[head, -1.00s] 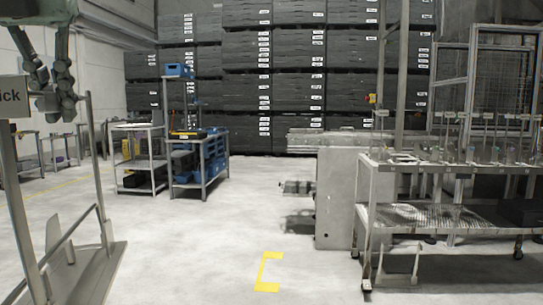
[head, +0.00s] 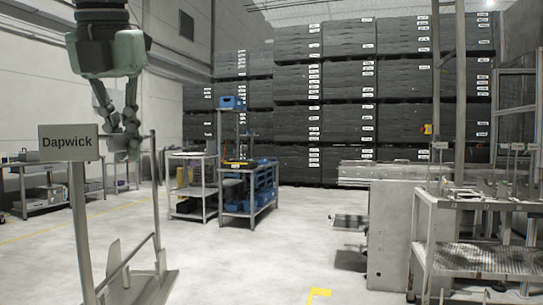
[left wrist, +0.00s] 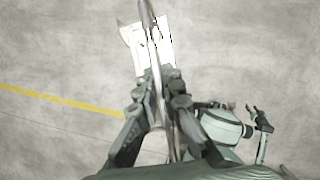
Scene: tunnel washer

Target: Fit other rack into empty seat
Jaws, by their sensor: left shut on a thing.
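A metal rack with two uprights, a slanted rail (head: 128,268) and a flat foot stands at the left of the head view. Its "Dapwick" sign (head: 69,142) faces me. My left gripper (head: 125,152) points down at the rack's top, among its uprights. In the left wrist view, my left gripper (left wrist: 157,88) is shut on a grey bar of the rack (left wrist: 148,18), with pale foot plates below. What looks like my right gripper (left wrist: 258,117) shows at the right of that view, too small to judge. I cannot make out an empty seat.
A steel trolley (head: 482,261) with small upright fittings on top stands at the right, beside a grey cabinet (head: 393,235). Shelved carts with blue bins (head: 262,190) stand mid-left. Stacked dark crates (head: 345,95) fill the back. The central floor (head: 260,255) is clear.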

